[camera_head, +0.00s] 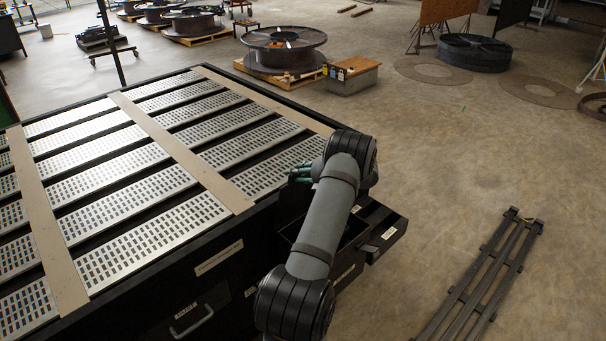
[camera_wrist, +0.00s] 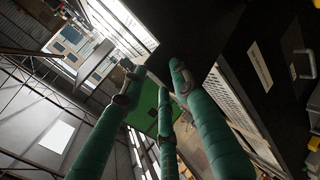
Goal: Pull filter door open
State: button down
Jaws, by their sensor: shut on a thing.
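The black cabinet (camera_head: 235,262) under the slatted table has a front panel with a white label and a metal handle (camera_head: 191,320) low down. My gripper's green fingers (camera_head: 303,172) show beside the table's right corner, partly hidden behind my arm. In the wrist view my gripper (camera_wrist: 155,72) has its three green fingers closed in, with their tips at a dark panel (camera_wrist: 205,35) that I take to be the filter door. The exact contact is too dark to make out. The labelled front and a handle (camera_wrist: 305,64) also show at the right there.
Open dark drawers (camera_head: 385,232) stick out at the cabinet's right end, below my arm. A dark metal frame (camera_head: 480,285) lies on the floor at the right. The floor between them is clear. Steel reels (camera_head: 283,48) stand on pallets at the back.

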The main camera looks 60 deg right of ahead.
jog(key=shift+w+a+f, duration=0.2)
jog(key=shift+a+f, duration=0.1)
jog(key=shift+f, duration=0.1)
jog(key=c, duration=1.7)
grip_release()
jog(key=shift+f, duration=0.15)
jog(key=v, duration=1.2)
jog(key=shift+d+r, duration=0.4)
jog(key=shift+r, duration=0.05)
jog(key=shift+w+f, duration=0.1)
